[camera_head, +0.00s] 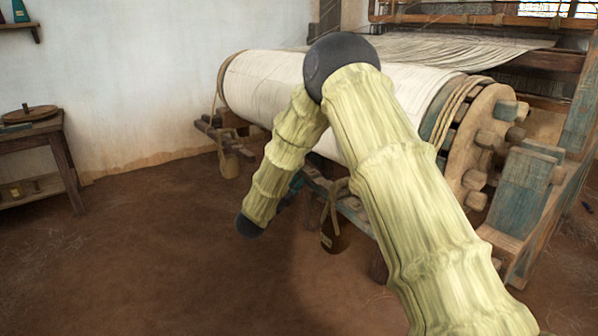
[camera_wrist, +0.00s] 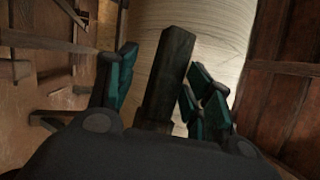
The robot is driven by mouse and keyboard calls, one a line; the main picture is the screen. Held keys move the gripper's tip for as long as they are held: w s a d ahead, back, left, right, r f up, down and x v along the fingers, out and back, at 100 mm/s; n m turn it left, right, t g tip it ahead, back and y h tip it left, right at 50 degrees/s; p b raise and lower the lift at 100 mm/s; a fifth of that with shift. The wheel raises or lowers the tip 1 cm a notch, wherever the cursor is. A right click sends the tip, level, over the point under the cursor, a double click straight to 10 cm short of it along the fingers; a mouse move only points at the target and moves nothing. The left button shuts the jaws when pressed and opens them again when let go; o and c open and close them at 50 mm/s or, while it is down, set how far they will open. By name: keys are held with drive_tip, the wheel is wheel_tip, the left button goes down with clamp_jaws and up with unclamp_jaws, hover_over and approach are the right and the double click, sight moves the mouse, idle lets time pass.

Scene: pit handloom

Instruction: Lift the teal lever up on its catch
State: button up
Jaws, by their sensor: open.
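My gripper (camera_wrist: 160,68) shows in the wrist view with its teal fingers spread apart, one left and one right. A dark, worn wooden bar (camera_wrist: 170,60) stands between the fingers, with a narrow gap on the left and the right finger close beside it. I cannot tell whether they touch. The bar looks dark grey-brown, so I cannot be sure it is the teal lever. Its lower end is hidden by my gripper's body, and no catch can be made out. In the head view my arm covers most of this area.
The large cloth roll (camera_head: 290,85) lies behind my arm, and its pale cloth (camera_wrist: 215,35) fills the wrist view's background. A toothed wooden wheel (camera_head: 478,150) and worn teal post (camera_head: 525,190) stand right. A side table (camera_head: 35,130) stands left. The left foreground floor is clear.

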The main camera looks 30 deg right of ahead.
drive_tip(key=v, duration=0.9)
drive_tip(key=shift+a, duration=0.15)
drive_tip(key=shift+s+f, duration=0.1)
drive_tip(key=s+a+f+n+y, duration=0.2)
drive_tip(key=s+f+n+y, duration=0.3)
drive_tip(key=f, duration=0.5)
drive_tip(key=s+a+f+n+y, duration=0.25)
drive_tip(key=f+n, duration=0.45)
drive_tip(key=f, duration=0.4)
drive_tip(key=s+a+f+n+y, duration=0.2)
drive_tip(key=s+f+n+y, duration=0.3)
drive_tip(key=f, duration=0.5)
drive_tip(key=s+a+f+n+g+y, duration=0.25)
drive_tip(key=s+f, duration=0.25)
drive_tip(key=s, duration=0.4)
drive_tip(key=s+a+f+n+g+y, duration=0.15)
drive_tip(key=s+f+n, duration=0.25)
drive_tip(key=s, duration=0.6)
drive_tip(key=s+a+f+n+g+y, duration=0.1)
drive_tip(key=s+f+n+g, duration=0.3)
drive_tip(key=s, duration=0.5)
drive_tip(key=s+f+n+g, duration=0.1)
drive_tip(key=s+n+g, duration=0.2)
drive_tip(key=s, duration=0.8)
wheel_tip(320, 180, up, 36)
drive_tip(key=w+p, duration=0.1)
drive_tip(key=p, duration=3.5)
drive_tip(key=shift+t, duration=0.3)
drive_tip(key=shift+f+m, duration=0.2)
drive_tip(key=shift+m, duration=0.05)
